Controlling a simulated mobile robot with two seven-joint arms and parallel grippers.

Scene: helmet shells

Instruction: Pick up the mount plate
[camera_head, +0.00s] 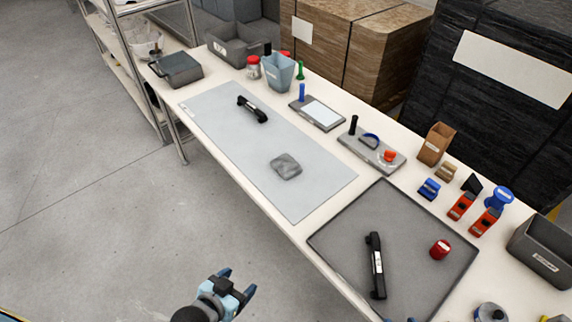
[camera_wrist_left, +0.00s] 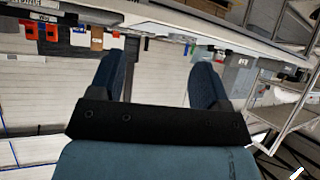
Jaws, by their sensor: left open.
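No part is plainly marked as the mount plate, and I cannot tell which one it is. A grey, rounded flat piece (camera_head: 286,166) lies on the light grey mat (camera_head: 222,128). A black bar-shaped part (camera_head: 252,109) lies farther back on that mat, and a similar black bar with a pale label (camera_head: 377,266) lies on the dark grey mat (camera_head: 338,229). My left gripper (camera_head: 237,283) is open and empty, beyond the table's near edge over the floor, apart from all parts. Its two spread fingers also show in the left wrist view (camera_wrist_left: 158,70). My right gripper is not seen.
A red cylinder (camera_head: 440,249) stands on the dark mat. Grey trays (camera_head: 322,115) with small parts line the far side, beside red and blue blocks and a grey bin (camera_head: 541,252). A blue-grey cup (camera_head: 277,73) stands at the back. Floor is clear left of the table.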

